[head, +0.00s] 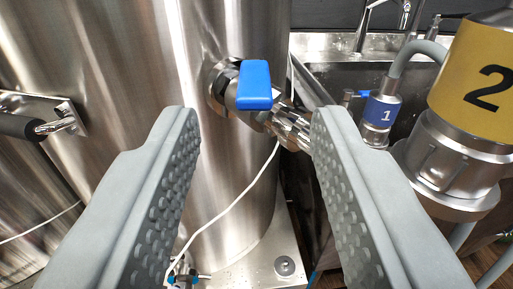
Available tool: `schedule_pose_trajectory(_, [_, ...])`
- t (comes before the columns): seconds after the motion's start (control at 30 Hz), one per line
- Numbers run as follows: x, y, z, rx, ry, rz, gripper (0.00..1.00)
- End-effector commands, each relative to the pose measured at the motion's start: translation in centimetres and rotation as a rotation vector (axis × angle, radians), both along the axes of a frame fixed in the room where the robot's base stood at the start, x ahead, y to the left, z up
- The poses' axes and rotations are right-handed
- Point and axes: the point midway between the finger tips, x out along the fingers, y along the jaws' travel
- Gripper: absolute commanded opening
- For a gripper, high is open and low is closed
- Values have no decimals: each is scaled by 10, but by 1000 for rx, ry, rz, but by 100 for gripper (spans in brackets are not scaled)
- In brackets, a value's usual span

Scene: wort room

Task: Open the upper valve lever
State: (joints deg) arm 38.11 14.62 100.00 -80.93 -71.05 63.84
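A blue valve lever (255,85) sits on a metal valve fitting (285,122) on the side of a large steel tank (135,75), at the upper middle of the head view. My gripper (252,120) is open, with its two grey textured fingers wide apart. The lever shows between and just beyond the fingertips, and nothing is held between them. I cannot tell how far the fingertips are from the lever. A second small valve with some blue (182,277) shows low down at the tank's foot, partly hidden by the left finger.
A grey hose (418,50) and a sink with a tap (362,28) are behind. A white cable (232,207) hangs below the valve. A black handle (18,127) is at left.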

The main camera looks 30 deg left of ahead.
Motion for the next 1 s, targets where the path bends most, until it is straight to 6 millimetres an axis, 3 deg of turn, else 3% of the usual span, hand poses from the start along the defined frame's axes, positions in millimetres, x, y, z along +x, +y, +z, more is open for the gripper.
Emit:
schedule_pose_trajectory(0.2, [-39,-24,0,1,-1,-3,38])
schedule_pose_trajectory(0.5, [-79,-48,0,1,-1,-2,38])
schedule_pose_trajectory(0.97, [-89,-53,0,0,0,0,38])
schedule_pose_trajectory(1.0, [-89,-54,0,0,0,0,32])
